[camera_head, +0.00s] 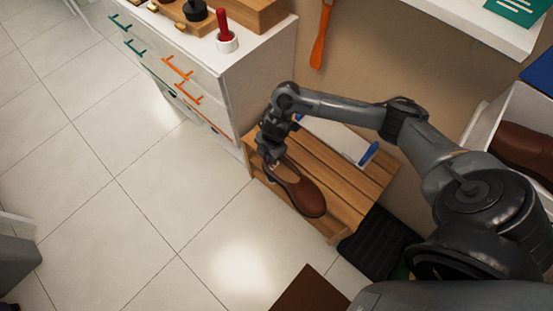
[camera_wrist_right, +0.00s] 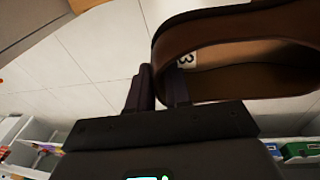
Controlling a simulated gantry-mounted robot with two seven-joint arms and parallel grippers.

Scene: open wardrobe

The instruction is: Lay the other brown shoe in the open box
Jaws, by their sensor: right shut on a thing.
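A brown shoe (camera_head: 303,194) is over the slatted wooden bench in the head view; I cannot tell whether it still touches the slats. My right gripper (camera_head: 271,163) is shut on the shoe at its far left end, by the rim of the opening. In the right wrist view the shoe (camera_wrist_right: 235,27) fills the upper right, with a pale number label inside, and the right gripper's fingers (camera_wrist_right: 161,84) meet its edge. A white open box (camera_head: 484,124) at the right edge has another brown shoe (camera_head: 524,148) inside. My left gripper is out of view.
The wooden bench (camera_head: 374,183) stands against the wall, with a white item with blue ends (camera_head: 345,145) behind my arm. A white drawer cabinet (camera_head: 262,72) is left of it. A dark ribbed mat (camera_head: 378,243) lies to the right.

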